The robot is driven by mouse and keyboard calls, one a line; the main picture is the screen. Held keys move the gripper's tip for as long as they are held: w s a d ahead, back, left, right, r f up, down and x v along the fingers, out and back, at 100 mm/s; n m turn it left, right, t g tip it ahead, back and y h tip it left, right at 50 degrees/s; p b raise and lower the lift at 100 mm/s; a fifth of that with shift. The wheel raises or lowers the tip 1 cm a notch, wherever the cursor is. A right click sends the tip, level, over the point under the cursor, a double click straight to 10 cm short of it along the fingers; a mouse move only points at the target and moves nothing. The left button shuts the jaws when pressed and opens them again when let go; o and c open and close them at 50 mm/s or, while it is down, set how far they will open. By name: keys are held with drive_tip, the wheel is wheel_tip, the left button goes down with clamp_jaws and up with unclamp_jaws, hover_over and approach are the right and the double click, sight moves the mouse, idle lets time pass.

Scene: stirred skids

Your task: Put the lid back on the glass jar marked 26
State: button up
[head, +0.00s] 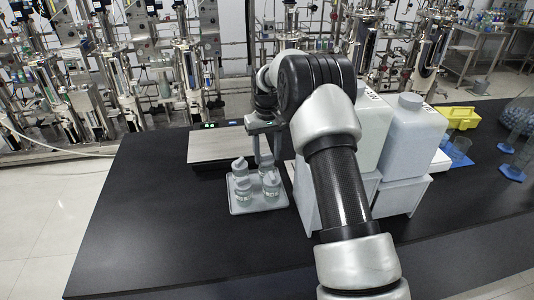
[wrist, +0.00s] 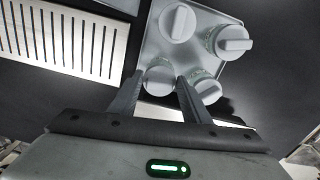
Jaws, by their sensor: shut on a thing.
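A pale square tray (head: 262,207) holds several small glass jars with grey-white knobbed lids. In the head view, the front right jar (head: 271,188), front left jar (head: 243,190) and back left jar (head: 240,167) all carry lids. My gripper (head: 265,157) points down over the tray's back right. In the wrist view, my gripper (wrist: 158,80) is shut on a white lid (wrist: 160,74) between its fingertips. Whether this lid rests on a jar is hidden. Other lids (wrist: 178,22) sit close by on the tray (wrist: 196,54). The number 26 cannot be read on any jar.
A flat grey device (head: 220,147) with green lights lies behind the tray; a slotted plate (wrist: 65,38) shows in the wrist view. Large white canisters (head: 410,130) on stands rise to the right of the tray. The black table (head: 150,220) is clear at left.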

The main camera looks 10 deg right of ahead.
drive_tip(key=o, duration=1.6)
drive_tip(key=shift+r, duration=0.1)
drive_tip(key=shift+r+p, duration=2.4)
drive_tip(key=shift+r, duration=1.05)
clamp_jaws()
